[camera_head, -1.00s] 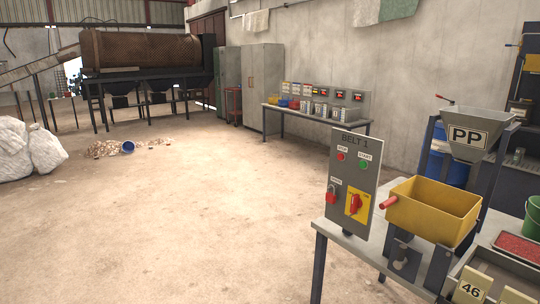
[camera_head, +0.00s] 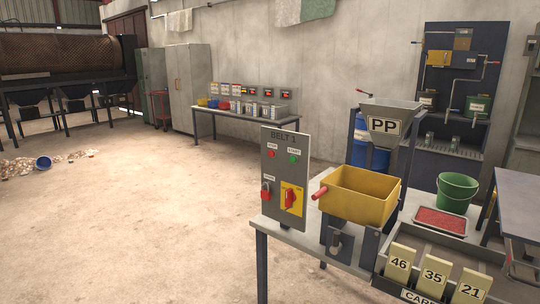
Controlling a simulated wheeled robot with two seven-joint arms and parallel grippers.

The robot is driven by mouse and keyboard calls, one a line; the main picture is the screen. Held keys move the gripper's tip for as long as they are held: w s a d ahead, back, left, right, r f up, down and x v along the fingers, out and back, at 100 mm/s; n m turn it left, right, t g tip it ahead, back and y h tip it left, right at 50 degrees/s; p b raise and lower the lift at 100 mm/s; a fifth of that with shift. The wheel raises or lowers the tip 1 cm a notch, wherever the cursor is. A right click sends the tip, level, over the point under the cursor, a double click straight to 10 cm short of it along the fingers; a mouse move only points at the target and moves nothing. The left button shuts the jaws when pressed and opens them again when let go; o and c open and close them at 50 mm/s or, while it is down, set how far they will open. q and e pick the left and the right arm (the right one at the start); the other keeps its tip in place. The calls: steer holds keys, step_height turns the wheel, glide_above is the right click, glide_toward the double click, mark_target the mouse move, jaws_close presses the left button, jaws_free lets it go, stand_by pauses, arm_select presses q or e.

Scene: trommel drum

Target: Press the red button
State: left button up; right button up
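A grey upright control panel marked BELT 1 (camera_head: 284,180) stands at the left end of a near table. Its small red button (camera_head: 271,154) is at the upper left, under a small label. A green button (camera_head: 293,159) labelled START is to its right. Lower down are a red padlock-like part (camera_head: 265,192) and a red rotary switch (camera_head: 290,199) on a yellow plate. Neither of my grippers shows in the head view.
The floor (camera_head: 140,220) left of the table is open. A trommel drum (camera_head: 55,55) stands at the back left.

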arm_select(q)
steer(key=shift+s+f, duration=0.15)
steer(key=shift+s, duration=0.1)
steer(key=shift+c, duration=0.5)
